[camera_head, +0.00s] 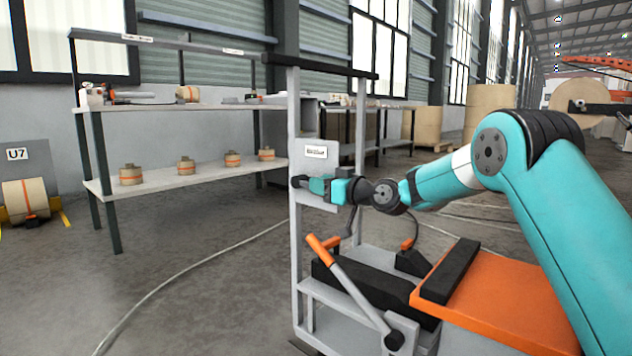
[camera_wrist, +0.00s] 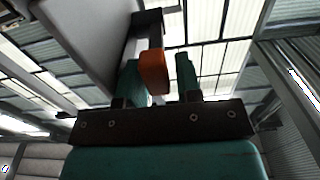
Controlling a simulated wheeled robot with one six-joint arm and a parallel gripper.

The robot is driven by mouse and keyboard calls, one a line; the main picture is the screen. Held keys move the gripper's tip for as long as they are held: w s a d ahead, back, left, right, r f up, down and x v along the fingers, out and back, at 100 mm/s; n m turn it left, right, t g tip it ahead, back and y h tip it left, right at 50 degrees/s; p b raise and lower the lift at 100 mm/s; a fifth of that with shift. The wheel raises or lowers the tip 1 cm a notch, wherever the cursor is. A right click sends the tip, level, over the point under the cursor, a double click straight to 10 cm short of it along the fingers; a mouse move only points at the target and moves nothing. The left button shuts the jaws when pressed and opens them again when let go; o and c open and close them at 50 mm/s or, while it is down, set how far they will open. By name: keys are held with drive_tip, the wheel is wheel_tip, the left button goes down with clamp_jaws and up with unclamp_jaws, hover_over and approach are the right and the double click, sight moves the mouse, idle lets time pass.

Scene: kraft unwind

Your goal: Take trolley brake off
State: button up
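The trolley has a grey upright frame (camera_head: 296,240) with a labelled grey panel (camera_head: 312,160). A grey lever with an orange grip (camera_head: 322,250) leans up to the left from a dark pivot low on the trolley. My gripper (camera_head: 318,187) is at the labelled panel, above the lever's grip and apart from it. In the wrist view an orange piece (camera_wrist: 154,72) on a dark bracket (camera_wrist: 148,28) shows between the two teal fingers of my gripper (camera_wrist: 160,80). A gap shows at the right finger; contact at the left finger is unclear. The panel label is unreadable.
An orange deck with a black bar (camera_head: 450,272) is at the trolley's right. A shelf rack (camera_head: 190,175) with small kraft rolls stands behind to the left. A roll by the U7 sign (camera_head: 17,154) is far left. A cable (camera_head: 190,265) crosses the open floor.

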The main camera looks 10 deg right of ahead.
drive_tip(key=shift+d, duration=0.1)
clamp_jaws()
drive_tip(key=r+p, duration=0.1)
drive_tip(key=p, duration=0.3)
drive_tip(key=shift+w+r+g+h, duration=0.1)
drive_tip(key=shift+r+g+h, duration=0.2)
drive_tip(key=shift+r+g, duration=0.1)
drive_tip(key=r+g+p, duration=0.1)
drive_tip(key=p, duration=0.3)
drive_tip(key=shift+w+h, duration=0.1)
drive_tip(key=shift+h, duration=0.3)
drive_tip(key=shift+a+g+p, duration=0.2)
drive_tip(key=shift+g+p, duration=0.1)
drive_tip(key=shift+p, duration=0.3)
drive_tip(key=shift+w+f+h, duration=0.1)
drive_tip(key=shift+f+h, duration=0.1)
drive_tip(key=shift+h, duration=0.1)
unclamp_jaws()
